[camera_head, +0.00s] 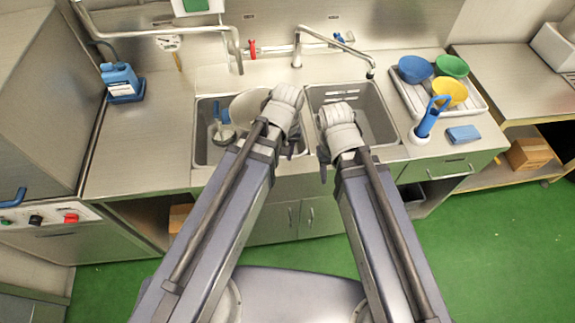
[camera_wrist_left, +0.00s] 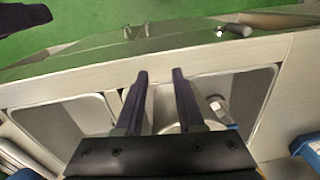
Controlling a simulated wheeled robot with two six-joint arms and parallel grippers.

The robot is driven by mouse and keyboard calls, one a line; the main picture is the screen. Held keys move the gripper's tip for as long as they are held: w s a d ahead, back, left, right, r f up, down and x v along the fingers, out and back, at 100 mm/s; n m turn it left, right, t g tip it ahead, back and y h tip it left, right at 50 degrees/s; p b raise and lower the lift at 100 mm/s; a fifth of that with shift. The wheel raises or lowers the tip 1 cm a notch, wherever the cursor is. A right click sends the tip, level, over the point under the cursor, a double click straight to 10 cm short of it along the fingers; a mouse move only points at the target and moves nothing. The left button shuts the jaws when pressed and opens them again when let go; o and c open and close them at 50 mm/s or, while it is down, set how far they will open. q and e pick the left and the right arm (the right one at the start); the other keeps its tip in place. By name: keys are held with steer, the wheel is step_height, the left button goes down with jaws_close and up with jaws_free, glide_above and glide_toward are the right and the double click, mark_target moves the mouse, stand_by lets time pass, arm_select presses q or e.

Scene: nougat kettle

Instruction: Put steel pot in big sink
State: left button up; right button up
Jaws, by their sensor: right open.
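A round, pale vessel (camera_head: 249,104), which looks like the steel pot, sits in the left sink basin (camera_head: 203,150), partly hidden by my left gripper. A pale round part of it (camera_wrist_left: 168,116) shows between my left fingers in the left wrist view. My left gripper (camera_wrist_left: 160,73) has its fingers apart with nothing between the tips; in the head view it is over the right side of the left basin. My right gripper (camera_head: 324,158) is open at the front left of the right basin (camera_head: 375,108). The left basin looks somewhat wider.
A blue-handled tool (camera_head: 222,122) is in the left basin. Two taps stand behind, one (camera_head: 297,58) between the basins. A tray (camera_head: 470,105) with coloured bowls, a blue tool (camera_head: 430,118) and a sponge (camera_head: 463,134) are right.

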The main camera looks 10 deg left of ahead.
arm_select(q)
steer(key=s+d+m, duration=0.1)
steer(key=m, duration=0.1)
steer(key=s+m, duration=0.2)
steer(key=s+d+m, duration=0.1)
steer(key=s+m, duration=0.1)
steer(key=shift+d, duration=0.3)
